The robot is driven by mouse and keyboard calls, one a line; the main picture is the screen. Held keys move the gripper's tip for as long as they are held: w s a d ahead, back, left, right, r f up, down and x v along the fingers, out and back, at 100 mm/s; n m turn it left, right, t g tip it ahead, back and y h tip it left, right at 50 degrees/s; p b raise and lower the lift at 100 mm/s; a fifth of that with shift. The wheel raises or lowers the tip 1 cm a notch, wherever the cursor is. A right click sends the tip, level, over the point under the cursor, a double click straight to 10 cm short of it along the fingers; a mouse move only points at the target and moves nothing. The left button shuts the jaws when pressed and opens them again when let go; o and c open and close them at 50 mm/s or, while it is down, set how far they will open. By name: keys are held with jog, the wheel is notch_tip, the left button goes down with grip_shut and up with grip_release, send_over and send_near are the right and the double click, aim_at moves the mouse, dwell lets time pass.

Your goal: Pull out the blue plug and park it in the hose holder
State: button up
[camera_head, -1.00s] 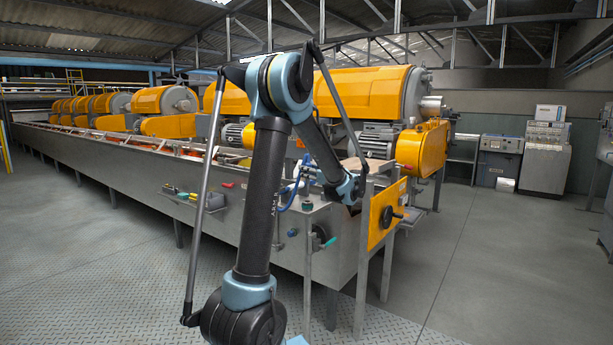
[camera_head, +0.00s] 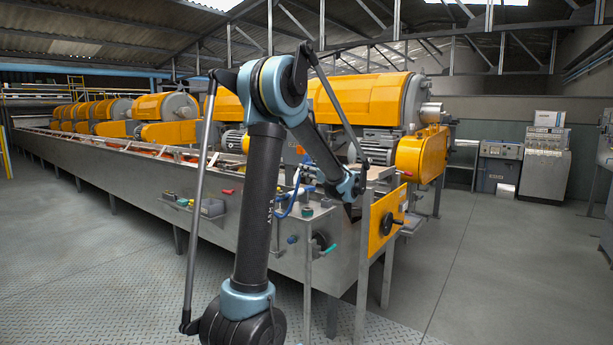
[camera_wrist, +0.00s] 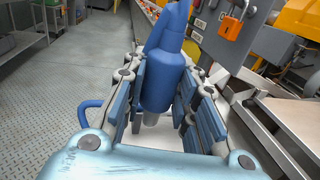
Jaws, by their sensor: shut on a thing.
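The blue plug (camera_wrist: 163,85) stands between the two fingers of my gripper (camera_wrist: 164,72) in the wrist view, which are shut on it. Its body is a thick blue cylinder with a paler narrow end toward the wrist, and a blue hose-like part rises from its far end. In the head view my gripper (camera_head: 311,178) is above the near end of the long steel trough, with a blue hose (camera_head: 288,208) hanging beside it. The plug itself is too small to make out there. I cannot identify the hose holder for certain.
The steel trough (camera_head: 150,182) carries several small fittings and a dark tray (camera_head: 213,207) on its side. A yellow panel with a black handwheel (camera_head: 387,221) stands close right of my gripper. Orange machines (camera_head: 365,100) rise behind. The floor (camera_head: 470,250) at right is clear.

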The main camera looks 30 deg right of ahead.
jog(key=shift+r, duration=0.85)
